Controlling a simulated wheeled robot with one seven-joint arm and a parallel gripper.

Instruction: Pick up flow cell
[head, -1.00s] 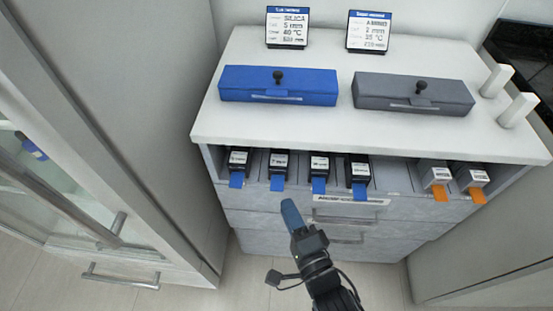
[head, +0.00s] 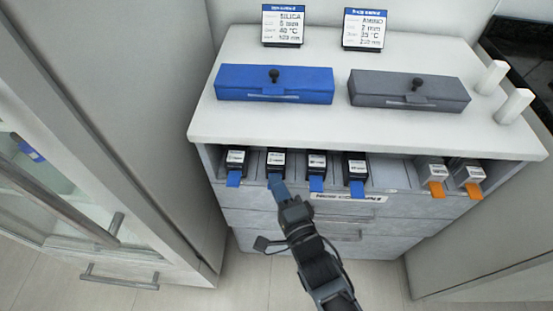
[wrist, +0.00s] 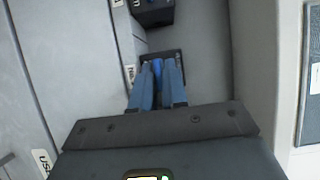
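Several dark flow cells with white labels and blue pull tabs sit in slots under the white top in the head view. The second from the left (head: 276,160) has my gripper (head: 276,184) at its front, covering its tab. In the wrist view, my gripper's two blue fingers (wrist: 158,72) lie on either side of a brighter blue tab (wrist: 157,66), with the dark cell body (wrist: 177,54) just beyond. Whether the fingers press on the tab cannot be told. The neighbouring cells (head: 235,159), (head: 316,163) and (head: 355,168) stay in their slots.
Two pale cells with orange tabs (head: 436,188) sit at the right. A blue case (head: 275,90) and a grey case (head: 408,97) lie on the white top (head: 320,118), with two signs behind. A tall cabinet (head: 130,90) stands close on the left.

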